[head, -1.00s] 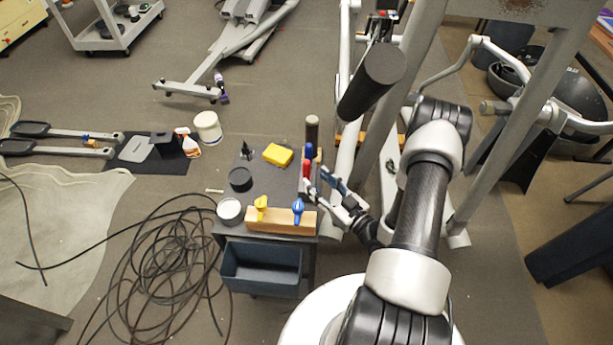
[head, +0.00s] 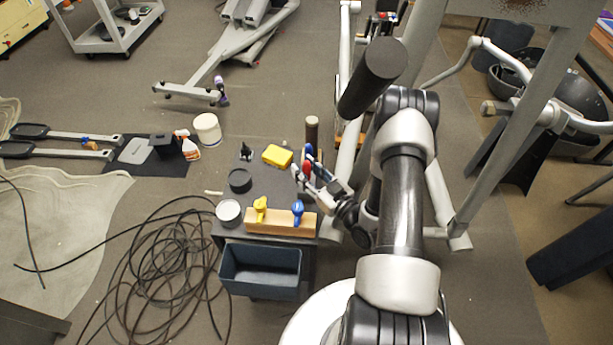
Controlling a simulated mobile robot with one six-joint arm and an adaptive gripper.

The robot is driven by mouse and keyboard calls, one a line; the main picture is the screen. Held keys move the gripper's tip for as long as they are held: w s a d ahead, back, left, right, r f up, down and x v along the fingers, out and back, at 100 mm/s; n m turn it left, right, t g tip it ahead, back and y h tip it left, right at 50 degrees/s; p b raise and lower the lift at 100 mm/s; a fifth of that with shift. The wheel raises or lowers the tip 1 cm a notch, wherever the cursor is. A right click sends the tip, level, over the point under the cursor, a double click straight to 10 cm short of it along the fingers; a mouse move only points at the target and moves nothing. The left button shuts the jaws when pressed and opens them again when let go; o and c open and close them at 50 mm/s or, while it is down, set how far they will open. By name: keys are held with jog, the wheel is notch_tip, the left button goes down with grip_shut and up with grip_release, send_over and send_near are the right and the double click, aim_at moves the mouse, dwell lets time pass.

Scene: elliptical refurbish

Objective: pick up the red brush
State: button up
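The red brush (head: 307,168) is a small red shape near the right edge of the dark cart top, just in front of a blue item (head: 309,152). My gripper (head: 309,173) reaches in from the right, low over that edge. Its fingers appear apart, with the red brush between or just beyond them. Contact is too small to make out. The gripper hides the lower part of the brush.
The cart top (head: 268,184) holds a yellow sponge (head: 277,156), a black round container (head: 240,180), and a wooden block (head: 270,222) with yellow and blue clamps. A brown-handled item (head: 312,130) stands behind. Machine frame bars (head: 345,165) rise close right.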

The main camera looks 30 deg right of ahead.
grip_shut()
